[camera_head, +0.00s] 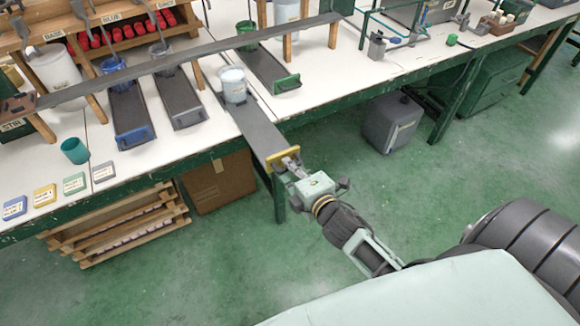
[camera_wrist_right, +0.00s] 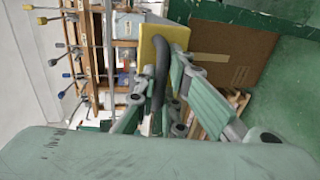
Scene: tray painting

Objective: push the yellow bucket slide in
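The yellow bucket slide is a long grey board (camera_head: 258,130) with a yellow front plate (camera_head: 283,158). It is pulled out, its front end hanging past the table edge. A white bucket with pale blue contents (camera_head: 233,85) stands upright toward its far end. My right gripper (camera_head: 289,163) is at the front plate. In the right wrist view the yellow plate (camera_wrist_right: 160,48) has a dark curved handle (camera_wrist_right: 160,78), and the fingers of my right gripper (camera_wrist_right: 163,92) close around it from both sides. My left gripper is not in view.
Blue (camera_head: 134,138), grey (camera_head: 189,118) and green (camera_head: 287,84) fronted slides lie on the white table (camera_head: 110,157). A long rail (camera_head: 170,62) crosses above them. A teal cup (camera_head: 75,151) and several labelled blocks stand at left. A cardboard box (camera_head: 222,181) sits below the table.

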